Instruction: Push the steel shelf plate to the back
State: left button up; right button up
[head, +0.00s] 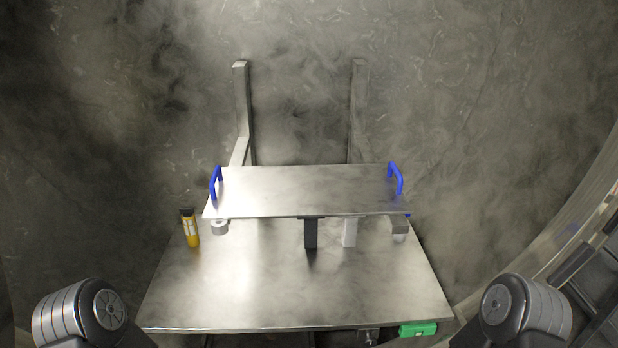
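The steel shelf plate (300,190) is a wide, flat, shiny panel raised above the back part of the metal table (290,285). A blue handle (214,184) stands at its left end and another blue handle (397,180) at its right end. Two upright metal posts, the left post (242,100) and the right post (359,105), rise behind the plate. Parts of my two arms show at the lower left and lower right corners, well apart from the plate. Neither of my grippers shows.
A yellow bottle with a black cap (191,230) stands at the table's left edge. A small round item (220,227), a black block (311,233), a white block (349,232) and a grey item (398,226) sit near or under the plate's front edge. The table's front is clear.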

aim_at(241, 192)
jog(key=i+l, duration=0.35)
jog(key=l, duration=0.25)
jog(key=i+l, duration=0.2)
jog(key=l, duration=0.15)
jog(key=u, duration=1.9)
